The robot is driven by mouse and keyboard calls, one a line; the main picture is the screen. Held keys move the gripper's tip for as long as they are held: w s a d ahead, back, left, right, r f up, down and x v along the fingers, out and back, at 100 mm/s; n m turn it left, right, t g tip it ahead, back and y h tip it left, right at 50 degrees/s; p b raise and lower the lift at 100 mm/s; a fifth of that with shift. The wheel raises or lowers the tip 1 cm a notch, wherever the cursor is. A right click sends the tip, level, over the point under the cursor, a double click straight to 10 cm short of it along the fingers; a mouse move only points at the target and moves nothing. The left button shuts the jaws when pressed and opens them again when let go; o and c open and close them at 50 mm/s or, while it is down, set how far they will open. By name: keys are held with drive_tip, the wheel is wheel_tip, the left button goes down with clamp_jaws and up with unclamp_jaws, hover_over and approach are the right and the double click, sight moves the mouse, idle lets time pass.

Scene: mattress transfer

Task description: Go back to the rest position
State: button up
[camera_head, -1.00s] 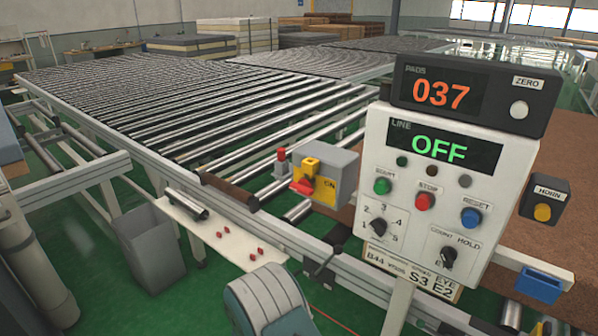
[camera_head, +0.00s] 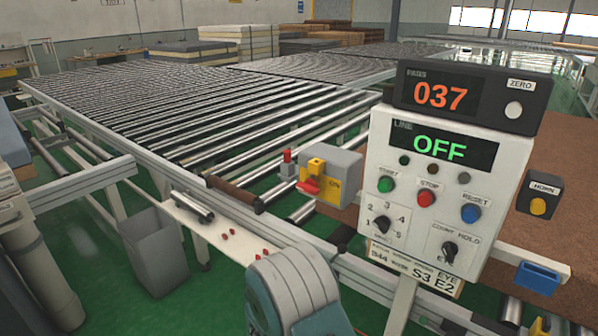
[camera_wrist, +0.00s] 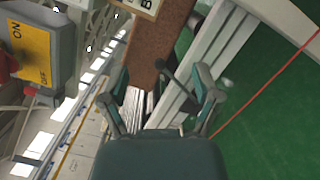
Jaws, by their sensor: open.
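My gripper (camera_wrist: 160,82) shows in the wrist view with its two fingers spread apart and nothing between them. Behind the fingers are a brown surface (camera_wrist: 158,40) and a pale frame rail (camera_wrist: 215,50). In the head view, a grey and teal rounded part of my arm stands at the bottom middle; the fingers are not seen there. The control panel (camera_head: 425,190) stands to its right, with LINE reading OFF and the PADS counter (camera_head: 440,95) reading 037.
A yellow and grey switch box (camera_head: 328,178) with a red handle sits on the roller conveyor's (camera_head: 150,165) edge; it also shows in the wrist view (camera_wrist: 30,50). A white shelf (camera_head: 245,241) holds a metal roller and several red pieces. A grey bin (camera_head: 155,260) stands left on green floor.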

drive_tip(key=s+d+r+m+g+y, duration=0.2)
drive_tip(key=s+d+r+m+g, duration=0.7)
drive_tip(key=s+d+r+g, duration=0.3)
drive_tip(key=s+a+r+m+t+y, duration=0.2)
drive_tip(key=s+r+y, duration=0.3)
drive_tip(key=s+y, duration=0.1)
drive_tip(key=s+a+r+m+t+y, duration=0.1)
drive_tip(key=s+r+m+t+y, duration=0.1)
drive_tip(key=s+r+y, duration=0.3)
drive_tip(key=shift+s+a+m+t+y, duration=0.35)
drive_tip(key=shift+s+t+y, duration=0.25)
drive_tip(key=shift+s, duration=0.65)
